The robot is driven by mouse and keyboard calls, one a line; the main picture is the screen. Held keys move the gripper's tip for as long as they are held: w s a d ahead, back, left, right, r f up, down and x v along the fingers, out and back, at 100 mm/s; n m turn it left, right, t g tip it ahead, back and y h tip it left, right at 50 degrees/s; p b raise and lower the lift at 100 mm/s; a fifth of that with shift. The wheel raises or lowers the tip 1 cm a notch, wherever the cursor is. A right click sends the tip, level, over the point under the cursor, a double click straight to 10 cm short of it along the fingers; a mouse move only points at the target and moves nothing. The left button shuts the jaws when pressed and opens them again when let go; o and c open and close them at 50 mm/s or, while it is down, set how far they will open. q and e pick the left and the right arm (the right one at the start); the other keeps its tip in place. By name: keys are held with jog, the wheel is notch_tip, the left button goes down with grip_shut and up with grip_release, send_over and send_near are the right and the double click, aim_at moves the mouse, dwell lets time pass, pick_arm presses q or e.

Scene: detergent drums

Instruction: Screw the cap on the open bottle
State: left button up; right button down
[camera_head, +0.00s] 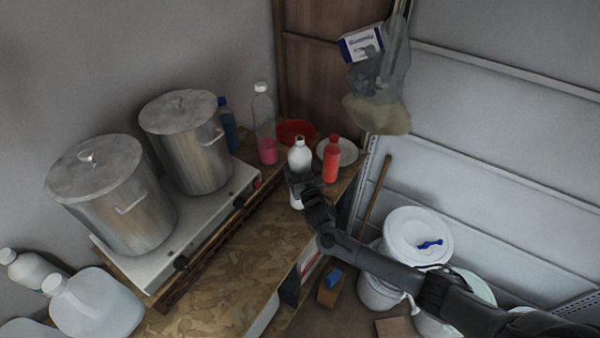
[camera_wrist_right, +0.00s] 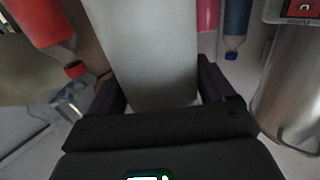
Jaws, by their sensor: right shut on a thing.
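A white bottle (camera_head: 300,155) stands near the far right end of the wooden worktop. Its top looks like a narrow open neck, but it is too small to be sure. My right gripper (camera_head: 302,180) is closed around the bottle's body from the front. In the right wrist view the pale bottle (camera_wrist_right: 150,55) fills the space between the two dark fingers, and its neck is out of sight. I cannot make out a loose cap in either view. My left gripper is out of view.
A red bottle (camera_head: 332,162) stands close on the right, before a white plate (camera_head: 349,152). A clear bottle with pink liquid (camera_head: 266,150), a red bowl (camera_head: 295,130) and a blue bottle (camera_head: 229,128) are behind. Two steel pots (camera_head: 190,150) stand left; the front worktop (camera_head: 215,270) is clear.

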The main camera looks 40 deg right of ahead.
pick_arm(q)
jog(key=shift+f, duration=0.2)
pick_arm(e)
notch_tip(320, 180, up, 3)
jog(key=shift+s+d+f, duration=0.1)
jog(key=shift+d+f, duration=0.05)
pick_arm(q)
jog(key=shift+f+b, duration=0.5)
jog(key=shift+b, duration=0.2)
pick_arm(e)
jog(key=s+d+r, duration=0.5)
jog(key=s+r, duration=0.1)
jog(key=s, duration=0.3)
jog(key=shift+s+d+r, duration=0.35)
jog(key=shift+d+r, duration=0.05)
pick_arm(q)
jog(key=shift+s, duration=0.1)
